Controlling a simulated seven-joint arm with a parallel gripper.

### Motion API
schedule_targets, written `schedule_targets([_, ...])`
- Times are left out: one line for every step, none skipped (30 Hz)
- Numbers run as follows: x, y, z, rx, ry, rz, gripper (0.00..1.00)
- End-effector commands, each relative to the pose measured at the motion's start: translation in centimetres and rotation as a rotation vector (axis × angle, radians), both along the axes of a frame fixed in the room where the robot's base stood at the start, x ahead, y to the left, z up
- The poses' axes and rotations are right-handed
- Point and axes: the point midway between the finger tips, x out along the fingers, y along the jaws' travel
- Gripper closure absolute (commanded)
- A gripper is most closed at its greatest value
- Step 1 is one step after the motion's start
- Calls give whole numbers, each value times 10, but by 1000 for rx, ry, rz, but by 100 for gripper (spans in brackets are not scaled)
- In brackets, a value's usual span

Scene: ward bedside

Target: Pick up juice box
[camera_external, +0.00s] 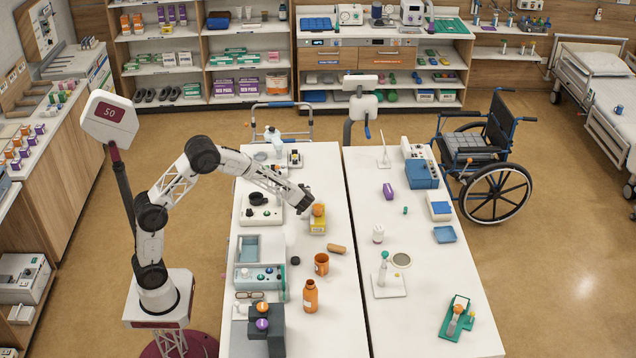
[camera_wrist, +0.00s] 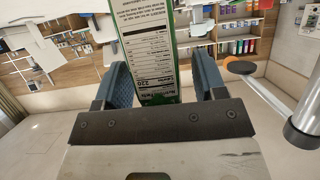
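In the wrist view, a box with a white nutrition label and green edges (camera_wrist: 150,50) stands tilted between the two fingers of my gripper (camera_wrist: 160,80). The left finger is close to its side, and a narrow gap shows at the right finger. I take it for the juice box. In the external view, my gripper (camera_external: 304,198) is low over the left table, at a small yellow box (camera_external: 317,226) with an orange round part above it. I cannot tell whether both views show the same box. The fingertips are too small to see there.
The left table (camera_external: 345,300) also bears an orange cup (camera_external: 321,264), an orange bottle (camera_external: 310,296), a brown oblong item (camera_external: 337,248) and a blue-trimmed device (camera_external: 258,277). A second table (camera_external: 430,295) stands to the right, with a wheelchair (camera_external: 490,160) beyond it.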

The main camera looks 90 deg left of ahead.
Motion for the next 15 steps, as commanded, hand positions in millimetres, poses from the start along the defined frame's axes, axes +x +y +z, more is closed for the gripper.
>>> schedule_targets([0,0,0,0,0,0,44])
schedule_targets([0,0,0,0,0,0,48])
schedule_targets([0,0,0,0,0,0,54])
schedule_targets([0,0,0,0,0,0,59])
schedule_targets([0,0,0,0,0,0,64])
schedule_targets([0,0,0,0,0,0,70])
schedule_targets([0,0,0,0,0,0,74])
schedule_targets([0,0,0,0,0,0,79])
schedule_targets([0,0,0,0,0,0,85])
schedule_targets([0,0,0,0,0,0,89])
schedule_targets([0,0,0,0,0,0,89])
schedule_targets([0,0,0,0,0,0,89])
schedule_targets([0,0,0,0,0,0,89])
schedule_targets([0,0,0,0,0,0,89])
schedule_targets([0,0,0,0,0,0,89])
